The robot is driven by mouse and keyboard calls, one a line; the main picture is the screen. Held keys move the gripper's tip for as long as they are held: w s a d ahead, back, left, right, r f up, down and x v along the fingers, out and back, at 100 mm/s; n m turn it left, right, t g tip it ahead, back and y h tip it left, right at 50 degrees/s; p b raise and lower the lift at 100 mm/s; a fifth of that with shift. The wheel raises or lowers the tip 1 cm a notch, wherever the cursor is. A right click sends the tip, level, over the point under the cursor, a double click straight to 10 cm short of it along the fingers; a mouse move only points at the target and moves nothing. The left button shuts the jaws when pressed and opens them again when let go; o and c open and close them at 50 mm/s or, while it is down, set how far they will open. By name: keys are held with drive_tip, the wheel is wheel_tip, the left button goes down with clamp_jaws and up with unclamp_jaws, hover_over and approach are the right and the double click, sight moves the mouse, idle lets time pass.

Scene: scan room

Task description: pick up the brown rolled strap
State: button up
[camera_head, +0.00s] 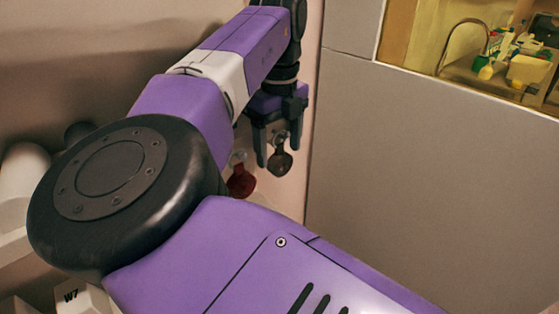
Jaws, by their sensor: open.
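My gripper (279,156) points down at the upper middle of the head view, and its two fingers are apart. A small dark brown rounded thing (280,163), which looks like the brown rolled strap, shows between and just below the fingertips. A pale loop or hook seems to be at its top. I cannot tell whether it is level with the fingers or behind them, or whether they touch it. My purple arm covers much of the view.
A dark red rounded thing (241,183) is to the left of the gripper, partly behind my arm. A plain grey panel (430,190) fills the right side. Beyond it, a sink area with a curved tap (456,32) and bottles shows at the top right.

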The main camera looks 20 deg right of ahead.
drive_tip(key=c, duration=1.4)
drive_tip(key=shift+r, duration=0.1)
drive_tip(key=shift+c, duration=0.2)
